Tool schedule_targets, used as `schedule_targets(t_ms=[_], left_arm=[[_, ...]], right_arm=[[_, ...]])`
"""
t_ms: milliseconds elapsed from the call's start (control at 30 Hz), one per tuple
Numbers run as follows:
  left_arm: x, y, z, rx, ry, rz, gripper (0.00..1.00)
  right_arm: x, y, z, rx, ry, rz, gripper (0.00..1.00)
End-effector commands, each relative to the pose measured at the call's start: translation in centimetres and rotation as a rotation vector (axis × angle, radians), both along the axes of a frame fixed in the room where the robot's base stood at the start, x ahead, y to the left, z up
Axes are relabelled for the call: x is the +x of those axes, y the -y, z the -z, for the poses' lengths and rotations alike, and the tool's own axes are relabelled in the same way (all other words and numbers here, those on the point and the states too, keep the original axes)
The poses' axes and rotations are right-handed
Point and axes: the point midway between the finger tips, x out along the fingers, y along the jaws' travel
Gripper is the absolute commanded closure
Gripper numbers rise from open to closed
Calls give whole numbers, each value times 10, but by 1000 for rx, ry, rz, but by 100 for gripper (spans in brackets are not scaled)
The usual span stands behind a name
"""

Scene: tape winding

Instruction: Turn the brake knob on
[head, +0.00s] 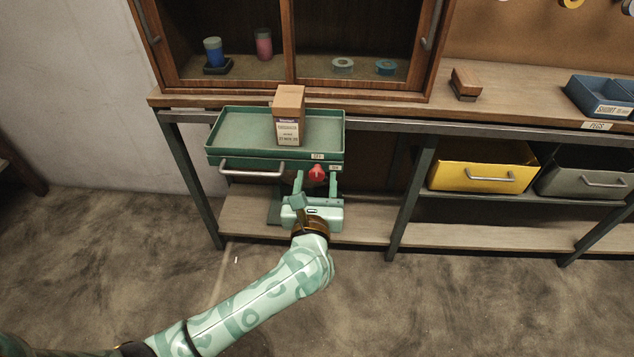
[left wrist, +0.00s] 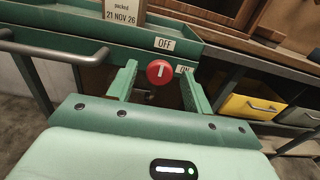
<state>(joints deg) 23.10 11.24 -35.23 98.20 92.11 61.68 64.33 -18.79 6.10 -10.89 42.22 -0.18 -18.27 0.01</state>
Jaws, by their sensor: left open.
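The red brake knob (head: 317,172) sits on the front of the green tray unit (head: 230,130), below its right part. In the left wrist view the knob (left wrist: 159,72) shows a white mark that stands about upright, towards the OFF label (left wrist: 164,44). The ON label (left wrist: 184,69) is just right of the knob. My left gripper (head: 317,183) is open, its fingers pointing at the knob. In the left wrist view the fingers (left wrist: 159,82) appear on either side of the knob; I cannot tell whether they touch it. My right gripper is not in view.
A cardboard box (head: 289,115) stands on the tray. A metal handle (head: 252,170) sticks out left of the knob. A table leg (head: 411,198) and a yellow drawer (head: 484,167) are to the right. A lower shelf (head: 370,230) runs beneath. The floor in front is clear.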

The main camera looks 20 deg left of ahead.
Motion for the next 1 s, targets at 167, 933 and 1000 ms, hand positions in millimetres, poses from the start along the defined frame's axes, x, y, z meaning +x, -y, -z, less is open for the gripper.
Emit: schedule_targets(t_ms=[167, 933, 1000], left_arm=[[3, -1, 0, 0, 0, 0, 49], [2, 0, -3, 94, -27, -1, 92], [2, 0, -4, 139, -39, -1, 92]], right_arm=[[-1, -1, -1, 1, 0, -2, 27], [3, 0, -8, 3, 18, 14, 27], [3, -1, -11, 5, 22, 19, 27]])
